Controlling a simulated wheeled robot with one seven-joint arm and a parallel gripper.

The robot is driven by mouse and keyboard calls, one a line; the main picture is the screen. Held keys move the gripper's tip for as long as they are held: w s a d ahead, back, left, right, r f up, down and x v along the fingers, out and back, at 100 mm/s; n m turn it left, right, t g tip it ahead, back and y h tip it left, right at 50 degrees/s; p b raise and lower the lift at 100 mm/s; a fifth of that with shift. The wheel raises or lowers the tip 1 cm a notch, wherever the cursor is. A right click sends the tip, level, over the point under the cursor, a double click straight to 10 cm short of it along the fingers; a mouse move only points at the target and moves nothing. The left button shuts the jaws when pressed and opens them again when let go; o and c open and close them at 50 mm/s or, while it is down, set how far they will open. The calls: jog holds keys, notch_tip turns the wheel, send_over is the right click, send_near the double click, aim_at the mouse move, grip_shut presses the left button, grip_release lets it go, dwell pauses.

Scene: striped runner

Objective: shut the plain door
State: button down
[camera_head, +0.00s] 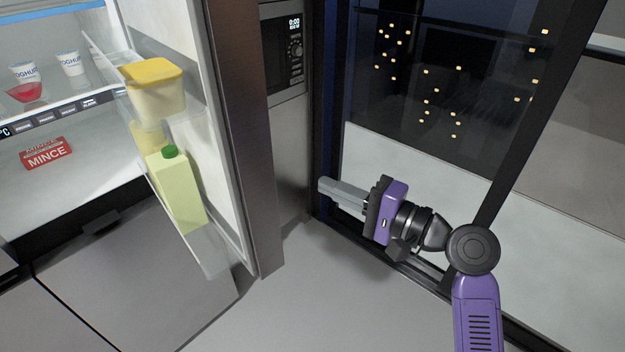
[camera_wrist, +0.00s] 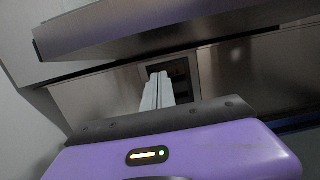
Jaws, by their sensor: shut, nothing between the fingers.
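The open fridge door (camera_head: 240,130) stands swung out at centre left in the head view. Its steel edge and its white inner side with clear racks show. Its outer face is turned away to the right and is mostly hidden. My gripper (camera_head: 324,188) is to the right of the door, on its outer side, with its grey fingers together and pointing left towards it. A gap shows between fingertips and door in the head view. In the wrist view the fingers (camera_wrist: 158,88) are together and empty, facing steel panels; I cannot tell which panel is the door.
The door rack holds a yellow-lidded tub (camera_head: 153,90) and a green-capped carton (camera_head: 176,190). Inside the fridge are yoghurt pots (camera_head: 72,64), a red bowl (camera_head: 27,92) and a mince pack (camera_head: 46,153). A built-in oven (camera_head: 285,50) and dark window (camera_head: 440,90) stand behind. The floor ahead is clear.

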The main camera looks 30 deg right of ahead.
jog(key=w+a+p, duration=0.3)
jog(key=w+a, duration=0.4)
jog(key=a, duration=0.1)
jog(key=shift+w, duration=0.3)
jog(key=shift+a, duration=0.1)
